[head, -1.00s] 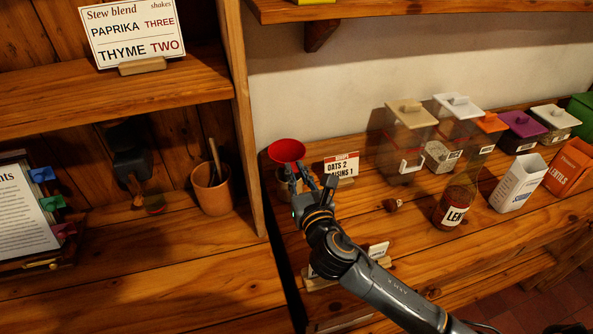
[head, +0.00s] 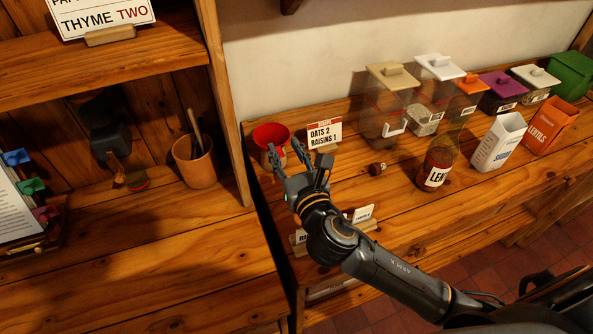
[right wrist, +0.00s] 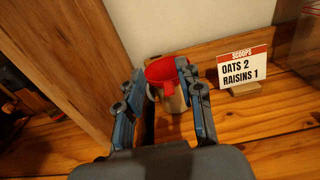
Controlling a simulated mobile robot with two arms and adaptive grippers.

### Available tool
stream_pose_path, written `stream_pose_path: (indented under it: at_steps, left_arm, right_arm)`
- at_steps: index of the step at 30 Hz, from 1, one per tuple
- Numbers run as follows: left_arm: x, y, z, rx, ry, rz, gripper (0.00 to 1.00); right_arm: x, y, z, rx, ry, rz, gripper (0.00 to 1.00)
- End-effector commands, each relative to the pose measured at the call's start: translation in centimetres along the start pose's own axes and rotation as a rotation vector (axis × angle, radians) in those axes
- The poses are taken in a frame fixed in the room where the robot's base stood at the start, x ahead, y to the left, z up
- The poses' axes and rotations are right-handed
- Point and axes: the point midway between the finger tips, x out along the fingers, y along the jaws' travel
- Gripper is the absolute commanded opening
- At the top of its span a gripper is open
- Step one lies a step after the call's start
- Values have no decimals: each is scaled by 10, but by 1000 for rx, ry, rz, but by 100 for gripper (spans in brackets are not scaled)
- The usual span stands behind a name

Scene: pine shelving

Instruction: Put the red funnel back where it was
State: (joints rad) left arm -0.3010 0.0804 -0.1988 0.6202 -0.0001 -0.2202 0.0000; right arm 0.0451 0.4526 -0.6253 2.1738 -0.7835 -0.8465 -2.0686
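The red funnel (head: 271,134) sits mouth up in the top of a small pale container (head: 268,159) at the left end of the right-hand counter, beside the upright of the shelf unit. In the right wrist view the funnel (right wrist: 164,70) shows beyond and between my fingers, with the container (right wrist: 174,103) under it. My right gripper (head: 288,155) is open, its fingers spread on the near side of the funnel; it also shows in the right wrist view (right wrist: 165,92). The funnel's spout is hidden. My left gripper is not in view.
A scoops card (head: 324,135) stands just right of the funnel. A clear tan-lidded bin (head: 388,112), a labelled bottle (head: 437,167) and white (head: 498,143) and orange (head: 550,127) cartons stand further right. The wooden upright (head: 226,110) is close on the left.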

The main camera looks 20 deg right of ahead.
Motion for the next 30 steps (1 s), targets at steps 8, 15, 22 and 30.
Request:
stream_pose_path:
  at_steps: [8, 15, 22, 30]
  left_arm:
    - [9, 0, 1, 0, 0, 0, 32]
    - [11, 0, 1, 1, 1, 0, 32]
    - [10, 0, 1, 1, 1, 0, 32]
    - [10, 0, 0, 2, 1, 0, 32]
  right_arm:
    - [-55, 0, -2, 0, 3, 2, 37]
    - [-70, 0, 0, 1, 0, 0, 37]
    - [-70, 0, 0, 1, 0, -1, 37]
    - [-70, 0, 0, 0, 0, 0, 37]
